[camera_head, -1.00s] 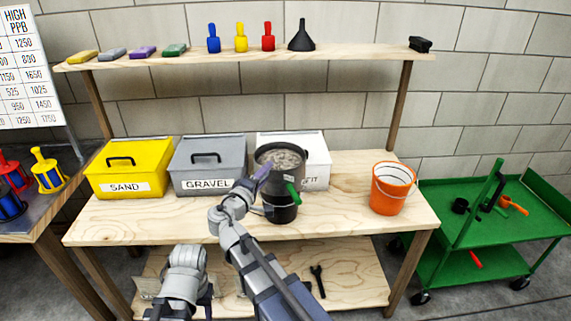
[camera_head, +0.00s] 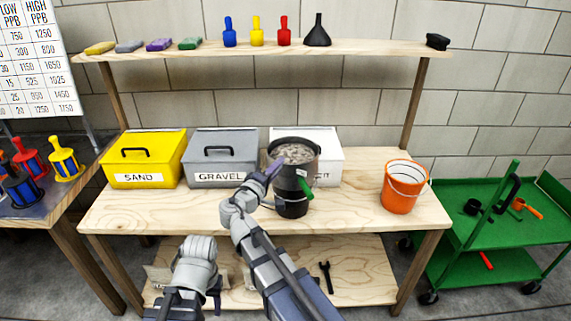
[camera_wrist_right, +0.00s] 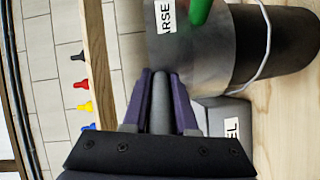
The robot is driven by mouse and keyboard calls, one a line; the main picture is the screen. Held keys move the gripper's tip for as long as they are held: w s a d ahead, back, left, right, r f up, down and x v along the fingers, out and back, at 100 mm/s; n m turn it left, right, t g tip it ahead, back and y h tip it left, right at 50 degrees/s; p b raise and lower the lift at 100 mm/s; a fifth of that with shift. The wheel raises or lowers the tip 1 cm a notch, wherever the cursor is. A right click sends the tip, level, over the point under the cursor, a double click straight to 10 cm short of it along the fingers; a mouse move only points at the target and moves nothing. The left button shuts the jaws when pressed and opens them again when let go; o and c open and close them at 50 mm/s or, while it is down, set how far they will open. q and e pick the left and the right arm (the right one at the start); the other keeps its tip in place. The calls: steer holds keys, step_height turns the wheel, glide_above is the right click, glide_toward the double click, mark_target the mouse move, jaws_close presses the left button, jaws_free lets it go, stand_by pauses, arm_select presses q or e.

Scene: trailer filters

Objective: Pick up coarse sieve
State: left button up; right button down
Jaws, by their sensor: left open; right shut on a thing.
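The coarse sieve (camera_head: 284,178) is a dark grey cylinder filled with grey gravel, with a green handle or tab on its side. It sits upright on a black bucket (camera_head: 291,209) on the table. In the right wrist view the sieve (camera_wrist_right: 215,50) shows a label ending in "RSE", and the black bucket (camera_wrist_right: 285,45) has a white wire handle. My right gripper (camera_head: 272,170) is at the sieve's left side. Its purple fingers (camera_wrist_right: 161,90) are closed on the sieve's grey rod handle. My left gripper (camera_head: 185,300) is low in front of the table, open and apart from everything.
Yellow sand (camera_head: 144,145), grey gravel (camera_head: 222,145) and white (camera_head: 330,150) boxes line the table's back; the white one is partly hidden by the sieve. An orange bucket (camera_head: 401,195) stands at right, with bare tabletop (camera_head: 350,205) between. A green cart (camera_head: 510,225) stands further right.

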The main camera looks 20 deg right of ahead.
arm_select(q)
steer(key=shift+r, duration=0.1)
step_height(320, 180, up, 10)
steer(key=p, duration=1)
arm_select(e)
step_height(320, 180, up, 10)
steer(key=shift+r, duration=0.1)
steer(key=shift+f+b, duration=0.6)
steer(key=shift+f, duration=0.1)
step_height(320, 180, down, 6)
steer(key=b, duration=0.6)
steer(key=shift+f, duration=0.15)
arm_select(q)
step_height(320, 180, down, 7)
steer(key=a, duration=0.1)
steer(key=shift+s+a+f, duration=0.2)
steer(key=shift+s, duration=0.15)
steer(key=shift+d, duration=0.1)
arm_select(e)
steer(key=shift+w+d, duration=0.1)
steer(key=shift+w, duration=0.05)
